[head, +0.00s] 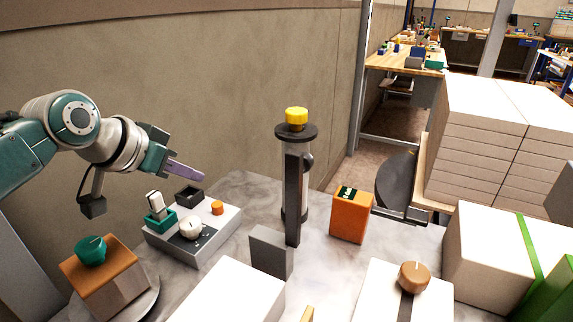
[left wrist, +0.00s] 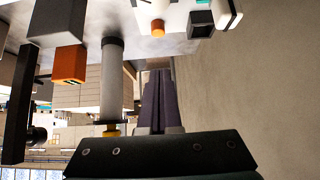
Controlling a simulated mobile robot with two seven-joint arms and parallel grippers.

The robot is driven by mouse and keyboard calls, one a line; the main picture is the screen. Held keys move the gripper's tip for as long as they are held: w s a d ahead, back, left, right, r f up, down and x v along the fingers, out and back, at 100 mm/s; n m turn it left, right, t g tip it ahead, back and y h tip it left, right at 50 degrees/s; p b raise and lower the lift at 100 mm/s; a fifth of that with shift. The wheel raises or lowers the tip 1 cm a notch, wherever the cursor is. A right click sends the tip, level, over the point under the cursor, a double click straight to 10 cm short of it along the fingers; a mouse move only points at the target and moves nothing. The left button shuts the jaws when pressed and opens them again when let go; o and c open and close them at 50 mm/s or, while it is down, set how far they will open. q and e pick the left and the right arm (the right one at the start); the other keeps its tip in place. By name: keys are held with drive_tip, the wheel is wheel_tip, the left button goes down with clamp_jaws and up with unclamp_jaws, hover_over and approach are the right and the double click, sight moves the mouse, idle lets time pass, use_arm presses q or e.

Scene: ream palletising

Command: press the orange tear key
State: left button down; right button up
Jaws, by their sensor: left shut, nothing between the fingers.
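The orange tear key (head: 217,207) is a small round orange button on the light grey control box (head: 205,243) on the marbled bench. In the left wrist view it shows near the top (left wrist: 157,27), apart from the fingertips. My left gripper (head: 203,176) comes in from the left. Its purple fingers are shut with nothing between them. The fingertips are above and slightly left of the key in the head view, with a visible gap. The fingers also show in the left wrist view (left wrist: 160,75). My right gripper is not seen.
The box also bears a white knob (head: 190,228), a green-based rocker (head: 157,210) and a dark square socket (head: 189,196). A post with a yellow cap (head: 296,118) stands to the right. An orange box (head: 351,215) and stacked white reams (head: 480,150) are further right.

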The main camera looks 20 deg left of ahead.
sight(212, 218)
use_arm(q)
drive_tip(key=b+x, duration=0.1)
drive_tip(key=x, duration=0.3)
drive_tip(key=shift+w+f+b, duration=0.2)
drive_tip(key=shift+f+b, duration=0.15)
drive_tip(key=shift+b, duration=0.05)
drive_tip(key=shift+f+b, duration=0.65)
drive_tip(key=shift+f, duration=1.3)
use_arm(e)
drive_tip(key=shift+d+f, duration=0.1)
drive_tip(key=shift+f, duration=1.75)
